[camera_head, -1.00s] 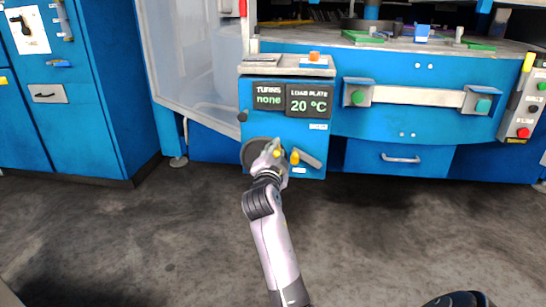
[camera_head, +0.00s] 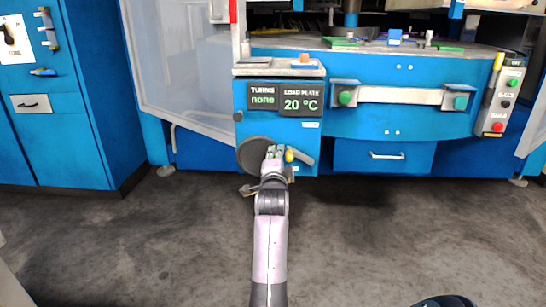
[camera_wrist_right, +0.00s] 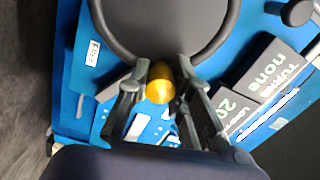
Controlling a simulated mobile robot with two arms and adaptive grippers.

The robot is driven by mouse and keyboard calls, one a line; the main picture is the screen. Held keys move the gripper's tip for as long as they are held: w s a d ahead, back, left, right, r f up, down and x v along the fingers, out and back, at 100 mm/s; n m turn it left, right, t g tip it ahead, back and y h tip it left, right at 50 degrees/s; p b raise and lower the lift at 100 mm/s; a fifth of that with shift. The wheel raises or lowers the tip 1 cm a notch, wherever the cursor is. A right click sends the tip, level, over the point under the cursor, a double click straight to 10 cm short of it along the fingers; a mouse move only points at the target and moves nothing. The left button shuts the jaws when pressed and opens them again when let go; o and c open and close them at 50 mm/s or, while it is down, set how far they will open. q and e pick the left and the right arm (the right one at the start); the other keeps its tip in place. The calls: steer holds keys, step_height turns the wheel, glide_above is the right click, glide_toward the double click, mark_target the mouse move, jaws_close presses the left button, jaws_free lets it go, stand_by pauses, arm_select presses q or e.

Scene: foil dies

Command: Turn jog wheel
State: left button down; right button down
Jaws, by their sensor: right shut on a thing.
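The jog wheel (camera_head: 252,153) is a dark round disc on the blue front panel, below the displays. In the right wrist view its dark rim (camera_wrist_right: 226,40) fills the top. My right gripper (camera_head: 274,152) is at the wheel's right side in the head view. In the right wrist view my right gripper (camera_wrist_right: 158,84) has its fingers on either side of a yellow knob (camera_wrist_right: 160,84) at the wheel's edge and is shut on it. The turns display (camera_head: 263,97) reads "none". My left gripper is not in view.
The load plate display (camera_head: 300,101) reads 20 °C. A drawer (camera_head: 385,156) and a handle bar (camera_head: 400,95) are further right. The floor in front is clear.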

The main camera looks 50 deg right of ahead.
steer(key=shift+f+m, duration=0.4)
steer(key=shift+m, duration=0.2)
steer(key=c, duration=1.4)
jaws_free()
steer(key=shift+r, duration=0.1)
